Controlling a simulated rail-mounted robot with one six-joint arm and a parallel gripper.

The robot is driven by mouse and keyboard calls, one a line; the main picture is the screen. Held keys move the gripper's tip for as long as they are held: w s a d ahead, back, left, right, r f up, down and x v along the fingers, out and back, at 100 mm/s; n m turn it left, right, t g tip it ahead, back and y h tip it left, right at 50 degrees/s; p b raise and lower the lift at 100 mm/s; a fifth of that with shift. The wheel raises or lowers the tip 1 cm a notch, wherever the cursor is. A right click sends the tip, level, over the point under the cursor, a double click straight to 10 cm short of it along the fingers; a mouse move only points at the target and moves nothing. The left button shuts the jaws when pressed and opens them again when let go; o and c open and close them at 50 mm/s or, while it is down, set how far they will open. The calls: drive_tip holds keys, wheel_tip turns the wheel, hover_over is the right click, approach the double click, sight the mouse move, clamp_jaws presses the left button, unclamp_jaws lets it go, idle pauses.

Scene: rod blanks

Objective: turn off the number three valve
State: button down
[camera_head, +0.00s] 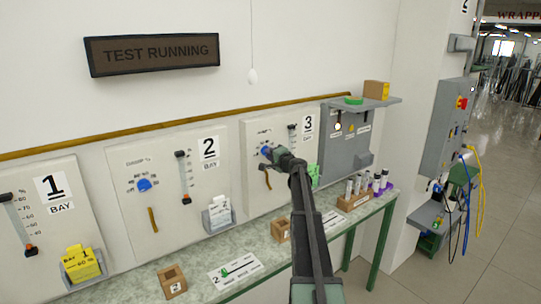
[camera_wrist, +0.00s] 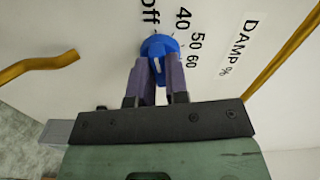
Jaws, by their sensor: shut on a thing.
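Around the knob are the labels "off", 40, 50 and 60, with "DAMP %" beyond. My gripper (camera_wrist: 156,68) is shut on the knob, one finger on each side. The fingers hide part of the knob, so I cannot tell its exact setting. A yellow-brown handle (camera_wrist: 38,65) lies left of the knob in the wrist view.
The bay 2 panel (camera_head: 165,180) and bay 1 panel (camera_head: 50,225) stand to the left. A grey box (camera_head: 348,145) with a shelf is to the right. The bench (camera_head: 130,283) below carries small blocks, cards and several tubes (camera_head: 362,183). A sign reads "TEST RUNNING" (camera_head: 152,54).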

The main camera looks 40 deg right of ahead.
idle(0.3)
drive_tip(key=c, duration=1.1)
unclamp_jaws()
drive_tip(key=s, duration=1)
drive_tip(key=shift+s+a, duration=0.15)
drive_tip(key=shift+s, duration=0.25)
